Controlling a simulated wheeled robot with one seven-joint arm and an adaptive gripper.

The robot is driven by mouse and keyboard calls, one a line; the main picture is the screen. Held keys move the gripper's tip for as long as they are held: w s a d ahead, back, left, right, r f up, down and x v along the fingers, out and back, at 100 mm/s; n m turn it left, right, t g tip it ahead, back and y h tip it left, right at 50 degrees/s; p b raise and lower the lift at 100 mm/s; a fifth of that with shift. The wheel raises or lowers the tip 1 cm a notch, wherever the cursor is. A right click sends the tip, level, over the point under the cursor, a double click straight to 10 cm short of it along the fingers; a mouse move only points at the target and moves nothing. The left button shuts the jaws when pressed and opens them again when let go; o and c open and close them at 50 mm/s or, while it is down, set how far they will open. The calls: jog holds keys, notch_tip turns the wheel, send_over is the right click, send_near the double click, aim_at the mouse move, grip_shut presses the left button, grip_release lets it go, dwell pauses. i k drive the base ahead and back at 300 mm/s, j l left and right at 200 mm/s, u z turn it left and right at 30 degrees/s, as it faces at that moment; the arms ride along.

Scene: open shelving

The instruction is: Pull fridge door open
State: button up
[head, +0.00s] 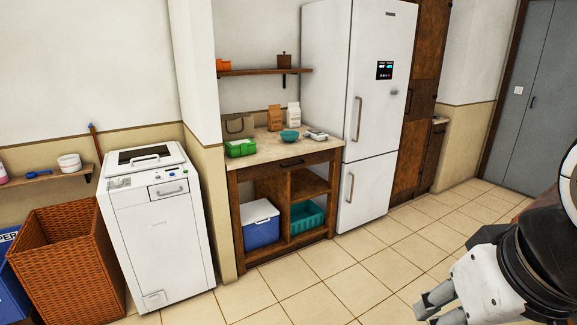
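The white fridge (372,110) stands against the back wall, right of a wooden counter. It has a tall upper door (376,70) and a shorter lower door (370,188). Each door has a vertical metal handle near its left edge: the upper handle (357,119) and the lower handle (350,188). Both doors are shut. A small dark display sits on the upper door. My gripper (432,305) is at the bottom right, in front of the floor and well apart from the fridge. Its two fingertips show a gap between them, with nothing held.
A white washing machine (155,220) and a wicker basket (68,255) stand farther left. The tiled floor (360,270) before the fridge is clear.

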aim_at(382, 35)
jog(key=i, duration=2.15)
jog(key=i+j+z, duration=0.1)
jog(key=i+z, duration=0.15)
jog(key=i, duration=0.25)
jog(key=i+j+z, duration=0.15)
jog(key=i+z, duration=0.15)
jog(key=i, duration=0.2)
jog(key=i+j+z, duration=0.25)
jog(key=i, duration=0.2)
jog(key=i+j+z, duration=0.6)
